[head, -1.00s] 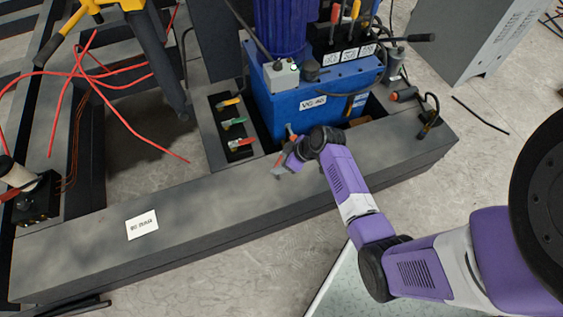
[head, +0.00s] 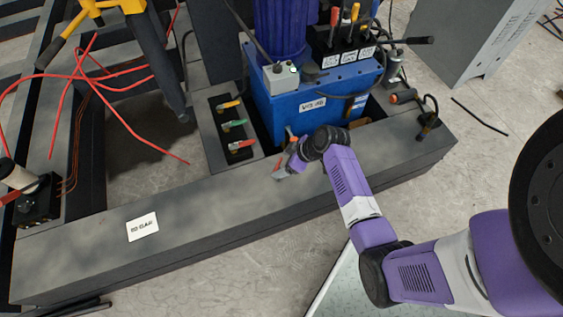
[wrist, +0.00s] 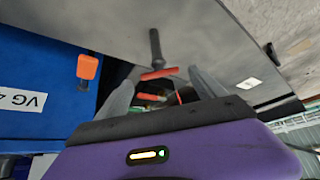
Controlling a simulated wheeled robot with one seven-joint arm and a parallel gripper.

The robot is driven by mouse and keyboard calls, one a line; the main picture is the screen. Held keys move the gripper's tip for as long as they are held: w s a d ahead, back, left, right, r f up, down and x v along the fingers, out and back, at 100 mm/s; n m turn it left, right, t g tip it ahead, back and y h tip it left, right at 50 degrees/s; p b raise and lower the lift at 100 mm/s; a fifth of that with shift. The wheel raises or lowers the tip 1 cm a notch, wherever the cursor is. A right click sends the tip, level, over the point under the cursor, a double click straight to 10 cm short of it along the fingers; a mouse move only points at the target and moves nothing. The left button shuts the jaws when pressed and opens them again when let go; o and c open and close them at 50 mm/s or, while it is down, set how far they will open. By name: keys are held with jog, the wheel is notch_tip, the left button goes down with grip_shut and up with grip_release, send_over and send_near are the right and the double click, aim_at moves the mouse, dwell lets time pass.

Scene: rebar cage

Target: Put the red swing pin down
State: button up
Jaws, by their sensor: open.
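The red swing pin shows in the wrist view as a red crossbar with a dark rod (wrist: 155,48). It is between and just beyond my open fingertips (wrist: 160,77), with a gap on either side of the red bar. In the head view my gripper (head: 282,171) is low over the dark grey beam (head: 200,205), in front of the blue tank. A small bit of red shows at its tip there, and the rest of the pin is hidden or too small to make out. I cannot tell whether the pin rests on the beam.
The blue power unit (head: 312,108) stands just behind my gripper, with an orange knob (wrist: 88,67) on its near side. A white label (head: 142,227) lies on the otherwise bare left beam top.

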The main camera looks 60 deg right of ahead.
jog(key=p+v, duration=0.2)
jog(key=v, duration=0.8)
jog(key=s+a+m+t+h, duration=0.1)
jog(key=s+a, duration=0.2)
jog(key=a, duration=0.4)
jog(key=s+a+m+t+h, duration=0.1)
jog(key=s+a+m+h, duration=0.15)
jog(key=a, duration=0.55)
jog(key=s+a+r+t, duration=0.2)
jog(key=s+r, duration=0.2)
jog(key=r, duration=0.4)
jog(key=s+a+r+n+t+y, duration=0.1)
jog(key=s+a+r+t, duration=0.1)
jog(key=r, duration=0.6)
jog(key=s+a+r+t+y, duration=0.1)
jog(key=s+a+r+t, duration=0.1)
jog(key=s+r, duration=0.4)
notch_tip(320, 180, up, 3)
jog(key=shift+s+a+f+t, duration=0.15)
jog(key=shift+s+a+t, duration=0.2)
jog(key=shift+a, duration=0.35)
notch_tip(320, 180, up, 10)
jog(key=p, duration=1)
jog(key=shift+p, duration=0.35)
